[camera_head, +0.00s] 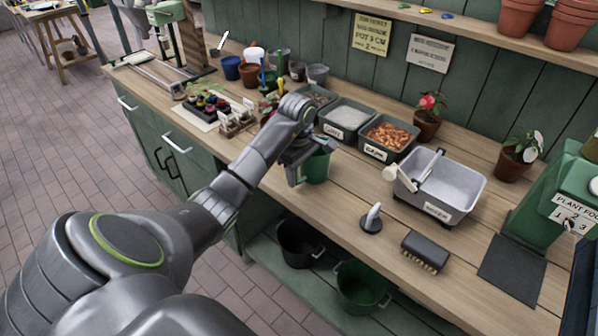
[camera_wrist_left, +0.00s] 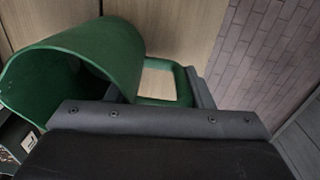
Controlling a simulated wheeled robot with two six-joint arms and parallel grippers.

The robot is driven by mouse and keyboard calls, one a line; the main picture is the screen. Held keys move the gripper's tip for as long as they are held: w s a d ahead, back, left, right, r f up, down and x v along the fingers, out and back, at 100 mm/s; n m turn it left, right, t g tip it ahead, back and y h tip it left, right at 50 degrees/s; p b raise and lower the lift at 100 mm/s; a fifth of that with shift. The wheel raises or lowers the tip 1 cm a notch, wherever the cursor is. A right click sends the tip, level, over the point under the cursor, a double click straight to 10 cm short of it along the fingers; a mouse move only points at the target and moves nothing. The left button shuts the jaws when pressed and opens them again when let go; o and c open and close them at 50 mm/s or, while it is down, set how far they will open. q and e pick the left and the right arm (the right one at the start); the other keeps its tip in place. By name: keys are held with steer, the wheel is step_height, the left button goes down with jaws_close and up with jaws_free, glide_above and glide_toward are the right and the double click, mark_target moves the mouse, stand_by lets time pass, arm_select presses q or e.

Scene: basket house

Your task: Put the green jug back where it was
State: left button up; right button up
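The green jug (camera_head: 317,167) stands upright on the wooden bench near its front edge, partly hidden behind my left gripper in the head view. In the left wrist view the jug (camera_wrist_left: 95,55) shows its open mouth at the left, with its loop handle (camera_wrist_left: 165,98) towards the middle. My left gripper (camera_head: 300,172) is down at the jug on its handle side. In the left wrist view its fingers (camera_wrist_left: 157,92) are apart, one on each side of the handle. Contact with the handle is not clear. My right gripper is not in view.
Labelled bins of gravel (camera_head: 346,118) and orange chips (camera_head: 389,133) stand behind the jug. A grey metal tub (camera_head: 447,188), a dark brush (camera_head: 426,251) and a small dark stand (camera_head: 371,219) are to the right. Seedling trays (camera_head: 212,108) lie left. Buckets sit on the shelf below.

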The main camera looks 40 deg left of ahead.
arm_select(q)
steer(key=o, duration=0.5)
steer(key=shift+c, duration=0.2)
steer(key=r+p, duration=1.1)
steer(key=r, duration=0.1)
steer(key=shift+s+r, duration=0.15)
steer(key=shift+s, duration=0.05)
